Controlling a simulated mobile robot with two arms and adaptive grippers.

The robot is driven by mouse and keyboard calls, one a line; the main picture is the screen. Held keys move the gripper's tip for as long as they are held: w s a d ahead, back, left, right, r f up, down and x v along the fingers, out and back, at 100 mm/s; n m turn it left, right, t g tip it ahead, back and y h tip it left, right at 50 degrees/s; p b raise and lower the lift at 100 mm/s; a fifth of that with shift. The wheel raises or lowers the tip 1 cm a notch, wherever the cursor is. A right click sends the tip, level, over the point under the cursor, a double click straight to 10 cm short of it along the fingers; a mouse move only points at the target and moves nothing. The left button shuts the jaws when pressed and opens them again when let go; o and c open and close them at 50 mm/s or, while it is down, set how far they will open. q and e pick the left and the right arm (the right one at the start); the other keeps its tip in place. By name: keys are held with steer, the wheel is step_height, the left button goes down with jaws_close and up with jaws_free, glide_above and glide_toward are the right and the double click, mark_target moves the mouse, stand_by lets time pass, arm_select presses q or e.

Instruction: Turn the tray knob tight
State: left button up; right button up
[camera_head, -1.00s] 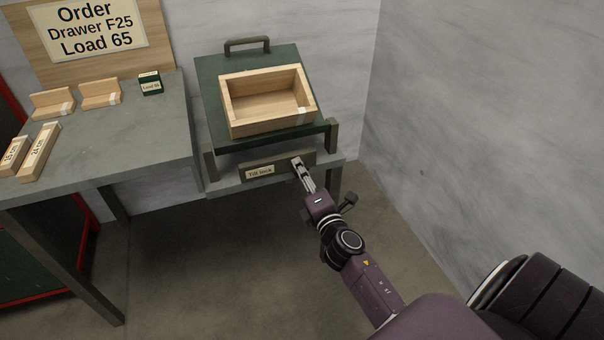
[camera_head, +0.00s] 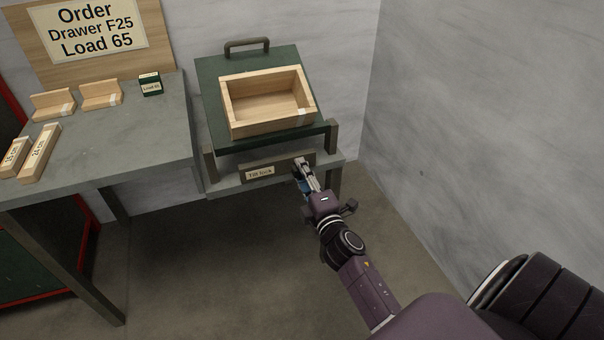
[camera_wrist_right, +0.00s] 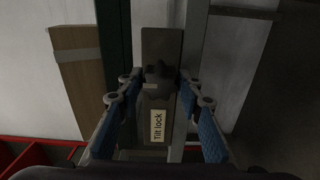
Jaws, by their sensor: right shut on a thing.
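The dark green tray (camera_head: 222,92) is tilted, with a handle at its back edge. Below its front edge is a plate labelled "Tilt lock" (camera_head: 261,171). My right gripper (camera_head: 303,167) is at the right end of this plate and hides the knob in the head view. In the right wrist view the dark knob (camera_wrist_right: 160,74) sits on the plate above the label, between the fingers of my right gripper (camera_wrist_right: 157,84), which is shut on it. My left gripper is not in view.
An open wooden box (camera_head: 233,128) rests on the tray. To the left, a grey table (camera_head: 125,135) holds several wooden pieces and a small green block (camera_head: 150,86). An order sign (camera_head: 95,27) stands behind it. A grey wall (camera_head: 480,120) bounds the right side.

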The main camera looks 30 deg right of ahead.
steer(key=shift+f, duration=0.1)
steer(key=o, duration=1.1)
steer(key=shift+o, duration=0.2)
steer(key=shift+s, duration=0.1)
steer(key=v, duration=1.2)
